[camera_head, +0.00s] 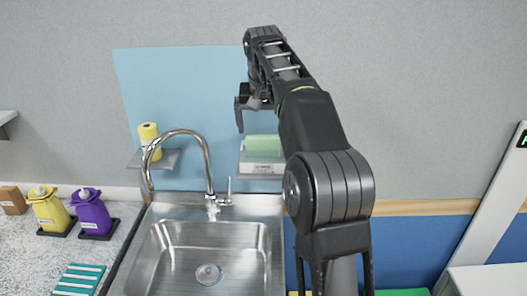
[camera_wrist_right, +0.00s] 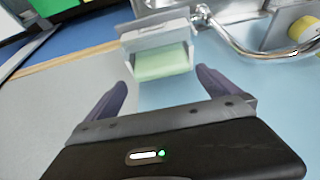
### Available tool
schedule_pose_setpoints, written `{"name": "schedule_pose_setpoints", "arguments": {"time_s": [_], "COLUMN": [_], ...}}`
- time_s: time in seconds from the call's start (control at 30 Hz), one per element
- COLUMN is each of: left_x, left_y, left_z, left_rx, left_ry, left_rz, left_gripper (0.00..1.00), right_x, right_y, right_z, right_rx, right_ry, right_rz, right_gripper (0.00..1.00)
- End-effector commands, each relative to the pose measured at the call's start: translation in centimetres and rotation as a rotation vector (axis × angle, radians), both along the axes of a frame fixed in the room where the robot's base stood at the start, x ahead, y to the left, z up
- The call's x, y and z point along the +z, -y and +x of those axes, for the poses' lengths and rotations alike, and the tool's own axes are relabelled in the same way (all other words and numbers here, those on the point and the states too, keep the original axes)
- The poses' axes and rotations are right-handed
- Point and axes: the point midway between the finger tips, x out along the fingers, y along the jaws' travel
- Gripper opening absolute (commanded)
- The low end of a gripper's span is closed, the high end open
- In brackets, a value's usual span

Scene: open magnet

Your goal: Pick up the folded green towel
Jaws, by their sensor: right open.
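The folded green towel (camera_head: 262,143) sits on a small grey wall shelf (camera_head: 262,169) against the light blue panel, right of the faucet. In the right wrist view the pale green towel (camera_wrist_right: 162,62) lies in front of the fingertips, between their lines. My right gripper (camera_head: 240,118) is raised near the wall, up and to the left of the towel in the head view. In the wrist view its two purple fingers (camera_wrist_right: 163,82) are spread with nothing between them, and the towel is apart from them. My left gripper is not in view.
A tall curved faucet (camera_head: 205,160) rises over the steel sink (camera_head: 165,262), left of the shelf. A second shelf (camera_head: 167,160) holds a yellow roll (camera_head: 148,132). Yellow (camera_head: 48,210) and purple (camera_head: 92,212) bottles stand at the left.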

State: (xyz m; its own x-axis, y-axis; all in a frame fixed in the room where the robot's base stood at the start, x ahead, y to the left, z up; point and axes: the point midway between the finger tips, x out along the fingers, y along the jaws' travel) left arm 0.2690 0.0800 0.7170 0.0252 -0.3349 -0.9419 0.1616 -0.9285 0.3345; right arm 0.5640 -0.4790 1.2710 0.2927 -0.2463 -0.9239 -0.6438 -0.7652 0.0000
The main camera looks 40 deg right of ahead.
Motion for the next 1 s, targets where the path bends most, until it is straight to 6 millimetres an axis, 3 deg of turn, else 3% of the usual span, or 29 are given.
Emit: {"name": "schedule_pose_setpoints", "arguments": {"time_s": [0.3, 0.7, 1.0], "left_x": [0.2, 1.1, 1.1], "left_y": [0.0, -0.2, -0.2], "left_z": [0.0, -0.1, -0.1], "left_rx": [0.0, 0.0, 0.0], "left_ry": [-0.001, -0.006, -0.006], "left_rz": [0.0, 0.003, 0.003], "left_gripper": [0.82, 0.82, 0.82], "right_x": [-0.4, -4.7, -4.8], "right_y": [0.1, 1.2, 1.2], "right_z": [0.2, 1.7, 1.8], "right_rx": [0.0, -0.002, -0.001], "right_ry": [-0.001, -0.001, 0.0], "right_rz": [0.0, 0.001, 0.0], "right_gripper": [1.0, 1.0, 1.0]}}
